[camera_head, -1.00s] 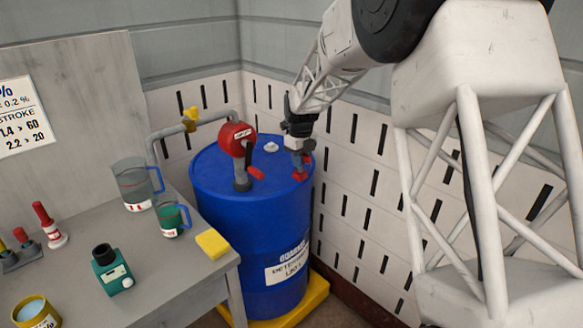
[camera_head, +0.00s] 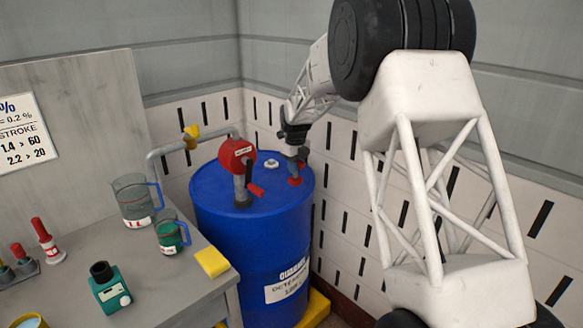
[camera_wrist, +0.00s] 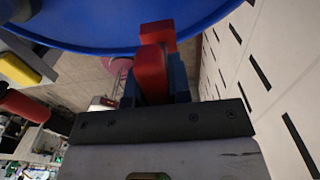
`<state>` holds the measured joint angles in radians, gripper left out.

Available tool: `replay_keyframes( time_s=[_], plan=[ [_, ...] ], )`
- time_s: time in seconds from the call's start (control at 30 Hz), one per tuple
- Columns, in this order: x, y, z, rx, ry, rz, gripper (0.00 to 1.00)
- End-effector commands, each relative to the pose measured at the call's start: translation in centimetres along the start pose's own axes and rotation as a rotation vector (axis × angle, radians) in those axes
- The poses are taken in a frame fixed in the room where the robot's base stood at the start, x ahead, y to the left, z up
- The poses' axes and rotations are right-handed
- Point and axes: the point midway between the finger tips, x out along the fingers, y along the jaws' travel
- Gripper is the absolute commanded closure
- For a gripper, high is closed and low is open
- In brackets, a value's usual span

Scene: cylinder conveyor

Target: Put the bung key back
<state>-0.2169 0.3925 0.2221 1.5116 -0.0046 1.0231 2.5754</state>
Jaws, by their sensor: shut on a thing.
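The blue drum (camera_head: 245,225) stands upright beside the bench, and its edge fills the top of the wrist view (camera_wrist: 95,25). My gripper (camera_head: 295,165) is over the right part of the drum's lid. It is shut on a red piece, which I take to be the bung key (camera_head: 296,181). The key shows in the wrist view (camera_wrist: 152,72) between dark fingers, with a second red part beyond. I cannot tell whether the key touches the lid. A small white bung (camera_head: 272,163) sits on the lid, left of the key and farther back.
A red hand pump (camera_head: 237,154) with a grey pipe and red handle rises from the lid's left side. The bench (camera_head: 175,280) holds two jugs (camera_head: 135,203), a yellow sponge (camera_head: 212,262) and a green bottle (camera_head: 108,290). Slotted wall panels stand close behind and right.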

Motion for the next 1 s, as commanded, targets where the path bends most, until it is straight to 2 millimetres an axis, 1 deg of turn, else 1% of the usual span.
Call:
replay_keyframes(
  time_s=[0.03,0.3,0.5,0.7,1.0],
  plan=[
    [0.1,-0.4,0.6,0.0,0.0,0.0,1.0],
    [0.3,-2.2,3.3,0.0,-0.001,0.0,1.0],
    [0.5,-3.2,4.9,0.0,-0.001,-0.001,1.0],
    [0.5,-3.6,5.5,0.0,-0.001,0.0,1.0],
    [0.5,-3.6,5.5,0.0,-0.001,0.0,1.0]
  ],
)
